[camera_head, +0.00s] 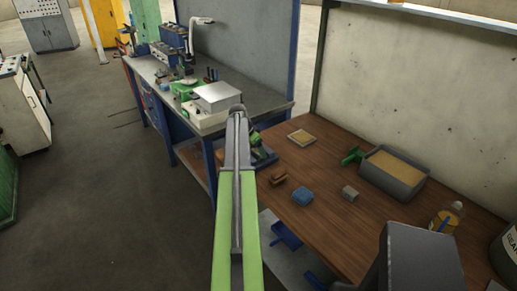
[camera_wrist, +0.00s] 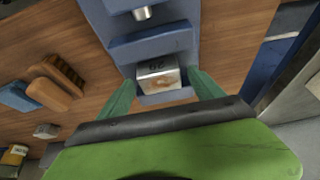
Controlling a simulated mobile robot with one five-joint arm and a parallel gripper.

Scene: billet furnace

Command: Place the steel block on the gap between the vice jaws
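The steel block (camera_wrist: 157,72), a small metal block with dark figures and a brownish patch on its face, shows in the wrist view at the blue vice (camera_wrist: 150,45). It appears to lie at the gap, with blue vice parts above and below it. My gripper (camera_wrist: 161,76) has its green fingers on either side of the block. Narrow strips of blue seem to show between fingertips and block, so the fingers look open around it. Whether the block rests fully on the jaws is unclear. In the head view my arm mostly hides the vice and block.
On the wooden bench (camera_head: 330,225) lie a brown brush-like piece (camera_head: 277,179), a blue block (camera_head: 302,196), a small grey block (camera_head: 350,192), a shallow tray (camera_head: 301,138) and a grey bin (camera_head: 394,172). A bottle (camera_head: 446,217) stands at the right.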

